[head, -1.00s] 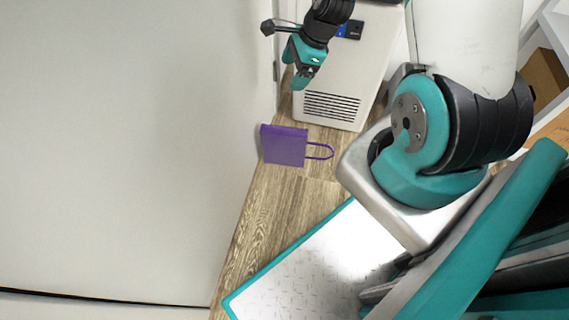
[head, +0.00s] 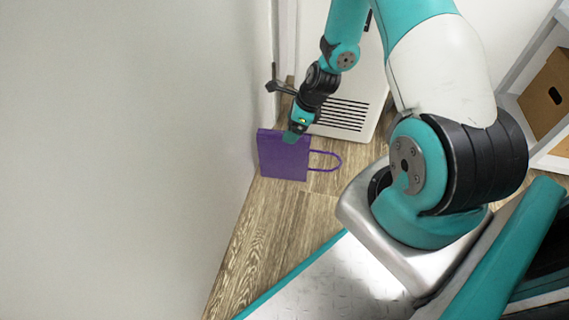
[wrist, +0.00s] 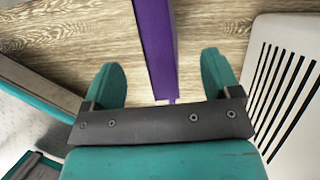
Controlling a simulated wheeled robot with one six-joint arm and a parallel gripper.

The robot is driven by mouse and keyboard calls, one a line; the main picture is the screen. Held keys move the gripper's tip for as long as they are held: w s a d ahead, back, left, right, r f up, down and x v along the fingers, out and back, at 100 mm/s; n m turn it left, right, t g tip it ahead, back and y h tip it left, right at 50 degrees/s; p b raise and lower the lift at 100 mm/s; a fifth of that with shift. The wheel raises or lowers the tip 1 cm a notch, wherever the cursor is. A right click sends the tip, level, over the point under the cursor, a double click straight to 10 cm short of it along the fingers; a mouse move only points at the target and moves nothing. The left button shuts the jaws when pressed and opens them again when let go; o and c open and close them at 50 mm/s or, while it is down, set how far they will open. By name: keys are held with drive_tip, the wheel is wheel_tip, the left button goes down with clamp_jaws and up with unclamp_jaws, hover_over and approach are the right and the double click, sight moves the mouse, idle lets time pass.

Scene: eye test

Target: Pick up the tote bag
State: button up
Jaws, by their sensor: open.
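The purple tote bag (head: 283,160) is on the wood floor close to the pale wall in the head view, its handle loop pointing right. My gripper (head: 291,137) is over the bag's upper edge and hides a small part of it. In the wrist view, the bag (wrist: 155,45) shows as a narrow purple strip, running down between the two teal fingers of my gripper (wrist: 163,82). The fingers are spread apart, with a gap on each side of the strip. I cannot tell how far below the fingertips the bag is.
A white vented unit (head: 343,112) stands just behind and right of the bag; its slatted face is also close on the right in the wrist view (wrist: 285,85). The pale wall (head: 130,150) bounds the left. Bare wood floor (head: 265,225) lies in front. A cardboard box (head: 548,92) sits on a white shelf.

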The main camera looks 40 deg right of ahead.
drive_tip(key=b, duration=0.5)
hover_over(278, 159)
drive_tip(key=d, duration=0.3)
drive_tip(key=shift+f, duration=2.75)
drive_tip(key=shift+w+r, duration=0.1)
drive_tip(key=shift+w, duration=0.1)
drive_tip(key=shift+f+p, duration=0.25)
drive_tip(key=shift+p, duration=0.05)
drive_tip(key=c, duration=1.5)
